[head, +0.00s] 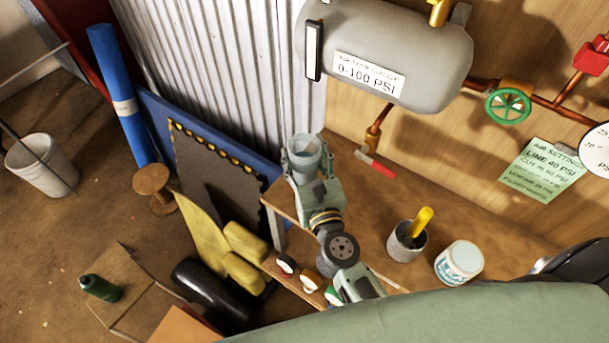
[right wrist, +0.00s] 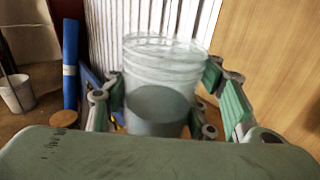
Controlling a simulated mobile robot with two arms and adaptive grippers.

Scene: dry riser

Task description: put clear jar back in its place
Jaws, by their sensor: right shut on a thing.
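A clear jar (head: 305,151) is held in my right gripper (head: 308,160) above the left end of the wooden shelf. In the right wrist view the clear jar (right wrist: 163,75) stands upright between the two green fingers of my right gripper (right wrist: 160,100). The fingers are shut on its sides. Its lower part looks darker grey. My left gripper is not seen in either view.
The wooden shelf (head: 385,205) bears a grey cup (head: 402,244) with a yellow handle and a white tub (head: 459,262). A grey tank (head: 385,45) and a red-handled valve (head: 377,164) are above. A blue roll (head: 122,95) and a dark board (head: 215,175) stand left.

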